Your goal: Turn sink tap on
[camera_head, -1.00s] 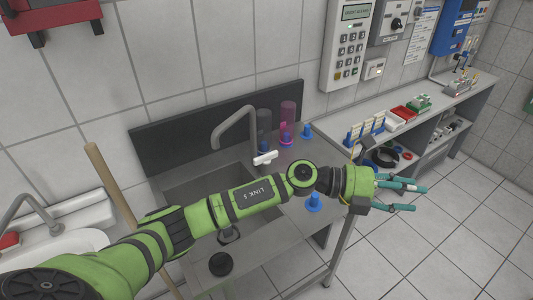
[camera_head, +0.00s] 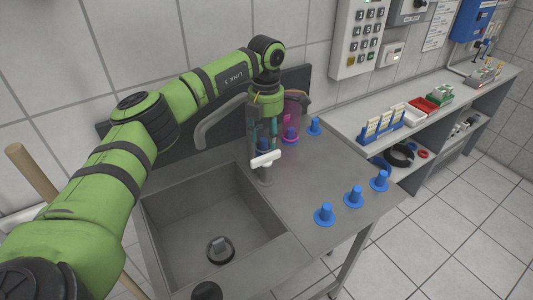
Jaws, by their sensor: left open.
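The sink tap has a grey curved spout (camera_head: 212,122) and a white lever handle (camera_head: 265,159) on a short grey post at the back right of the sink basin (camera_head: 215,215). My left gripper (camera_head: 263,143) points down just above and behind the white handle. Its teal fingers are apart, with nothing visibly held between them. I cannot tell whether a finger touches the handle. The arm and gripper hide part of the spout and of the dark backsplash. My right gripper is not in view.
Several blue pegs (camera_head: 325,214) stand on the right part of the counter. A wooden handle (camera_head: 38,172) leans at the left. A side bench with racks and trays (camera_head: 422,106) is at the right.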

